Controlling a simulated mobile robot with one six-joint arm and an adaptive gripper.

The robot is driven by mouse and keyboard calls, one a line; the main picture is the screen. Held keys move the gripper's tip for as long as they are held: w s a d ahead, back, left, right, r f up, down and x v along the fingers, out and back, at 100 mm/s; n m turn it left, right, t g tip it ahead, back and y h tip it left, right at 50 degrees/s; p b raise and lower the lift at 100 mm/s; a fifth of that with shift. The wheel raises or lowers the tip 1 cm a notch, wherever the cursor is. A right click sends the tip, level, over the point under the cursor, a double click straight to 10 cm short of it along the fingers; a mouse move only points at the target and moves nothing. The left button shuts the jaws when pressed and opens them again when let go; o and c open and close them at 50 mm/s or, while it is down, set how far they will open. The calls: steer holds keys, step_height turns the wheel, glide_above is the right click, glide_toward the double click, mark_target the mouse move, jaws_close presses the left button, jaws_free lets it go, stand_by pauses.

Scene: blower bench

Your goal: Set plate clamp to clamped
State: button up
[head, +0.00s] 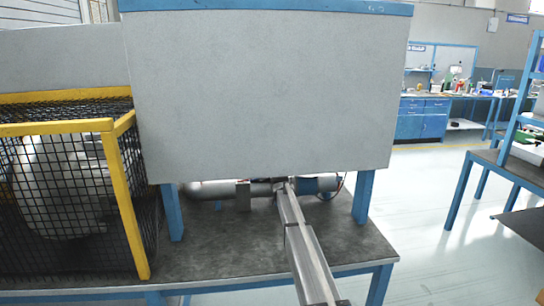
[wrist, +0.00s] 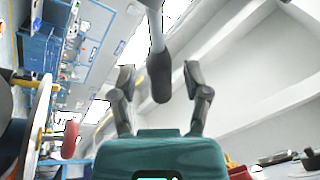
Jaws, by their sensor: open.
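In the wrist view, my gripper (wrist: 158,74) is open, its two dark fingers spread apart. A lever with a grey rod and a dark rounded grip (wrist: 161,80) extends down from the top between the fingers, with space on both sides. I cannot tell for certain whether it is the plate clamp's handle, or whether it touches the gripper. A red rounded grip (wrist: 70,139) shows at lower left, beside a pale disc seen nearly edge-on (wrist: 38,118). In the head view, my gripper is hidden behind the large grey panel; the clamp cannot be made out there.
The grey panel (head: 265,90) stands on blue legs over the dark bench (head: 225,250). A grey pipe (head: 215,190) runs beneath it. A yellow-framed mesh cage (head: 70,190) stands at left. Open floor (head: 420,200) lies to the right, before a shelf table (head: 500,165).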

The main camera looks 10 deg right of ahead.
steer(key=shift+c, duration=0.2)
jaws_close()
